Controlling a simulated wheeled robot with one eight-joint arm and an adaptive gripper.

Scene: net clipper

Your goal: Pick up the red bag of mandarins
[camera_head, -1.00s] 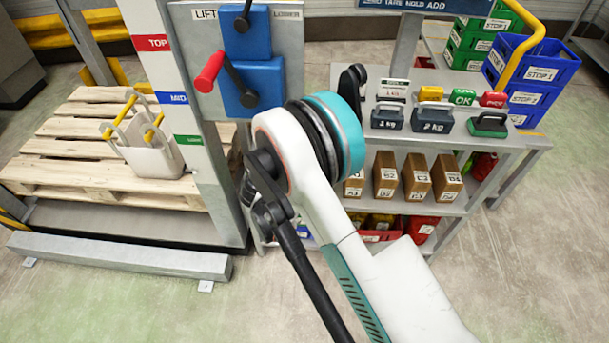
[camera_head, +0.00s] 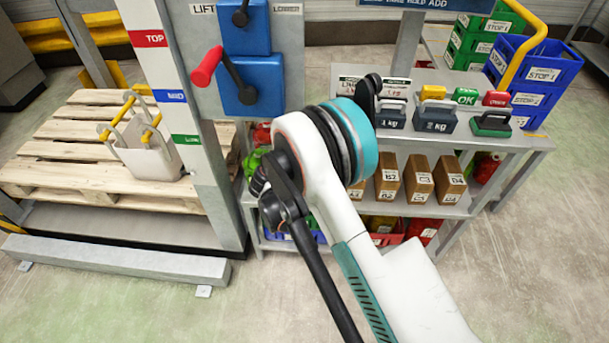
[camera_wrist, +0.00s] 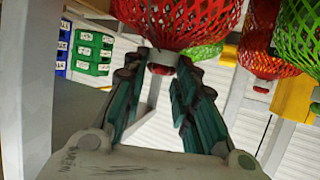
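In the wrist view, a bag in red netting (camera_wrist: 180,18) fills the top middle, cut off by the upper edge. A small red piece with a pale tag (camera_wrist: 161,66) sits at its near end. My gripper (camera_wrist: 160,72) has its two teal-and-black fingers apart, one on each side of this end. I cannot tell whether they touch it. What is inside the net is not clear. In the head view, a bit of red (camera_head: 262,133) shows behind my arm; my fingertips are hidden there.
Other net bags, red (camera_wrist: 266,62) and green (camera_wrist: 302,32), crowd the right of the wrist view. The grey shelf unit (camera_head: 520,140) carries weights and brown boxes (camera_head: 419,180). The lift post (camera_head: 190,110) stands left of my arm. Floor in front is clear.

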